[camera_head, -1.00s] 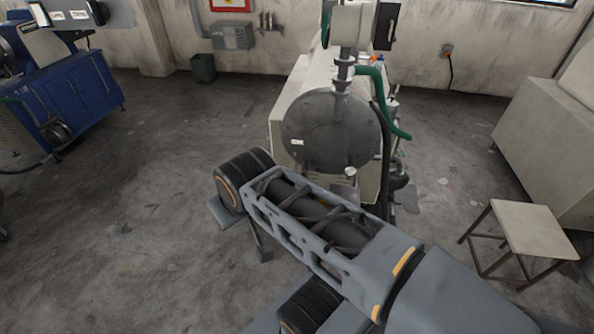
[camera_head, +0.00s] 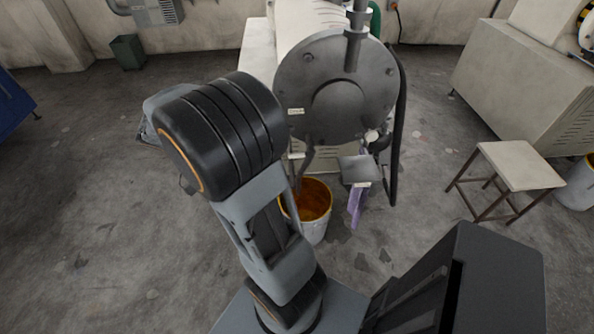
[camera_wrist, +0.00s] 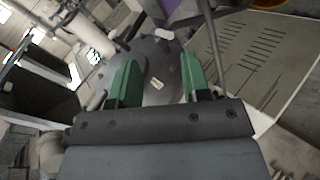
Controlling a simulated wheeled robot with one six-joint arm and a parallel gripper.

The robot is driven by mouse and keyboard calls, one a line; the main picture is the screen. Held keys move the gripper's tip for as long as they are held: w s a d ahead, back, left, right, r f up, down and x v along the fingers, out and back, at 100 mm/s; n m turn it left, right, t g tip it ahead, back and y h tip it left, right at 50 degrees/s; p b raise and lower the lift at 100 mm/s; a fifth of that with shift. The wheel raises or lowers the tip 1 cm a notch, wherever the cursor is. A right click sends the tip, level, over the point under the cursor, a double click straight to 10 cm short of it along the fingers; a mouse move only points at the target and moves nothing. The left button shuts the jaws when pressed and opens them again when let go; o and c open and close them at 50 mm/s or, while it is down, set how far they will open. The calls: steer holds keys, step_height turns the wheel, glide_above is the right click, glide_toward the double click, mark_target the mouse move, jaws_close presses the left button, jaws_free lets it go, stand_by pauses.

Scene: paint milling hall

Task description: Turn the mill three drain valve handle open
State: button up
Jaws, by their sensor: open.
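A mill with a round dark grey end plate (camera_head: 337,88) and a cream body stands ahead of me. A small white tag (camera_head: 296,111) sits at the plate's left side. A thin dark part (camera_head: 306,158) hangs below the plate's lower left, above a bucket; I cannot tell whether it is the drain valve handle. My gripper (camera_wrist: 158,78) is open in the wrist view, its two green fingers apart with nothing between them. The grey plate and its white tag (camera_wrist: 157,85) show beyond the fingers. In the head view my own arm hides the gripper's fingers.
A bucket (camera_head: 314,228) with orange-brown contents stands on the floor below the plate. A small grey shelf (camera_head: 360,170) with a purple cloth (camera_head: 357,206) is to its right. A stool (camera_head: 517,165) and a cream cabinet (camera_head: 535,75) stand at right.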

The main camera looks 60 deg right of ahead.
mark_target(299, 155)
steer(key=w+d+f+m+g+h+b, duration=0.2)
steer(key=d+f+m+g+h+b, duration=0.1)
steer(key=d+f+m+g+b, duration=0.45)
steer(key=shift+m+t+h, duration=0.25)
steer(key=shift+h, duration=0.05)
steer(key=p+x, duration=0.1)
steer(key=x, duration=0.3)
steer(key=f+p+x, duration=0.1)
steer(key=p+x, duration=0.1)
steer(key=x, duration=0.3)
steer(key=f+p+x, duration=0.1)
steer(key=x, duration=0.3)
steer(key=shift+d+f, duration=0.1)
steer(key=shift+d, duration=0.45)
jaws_close()
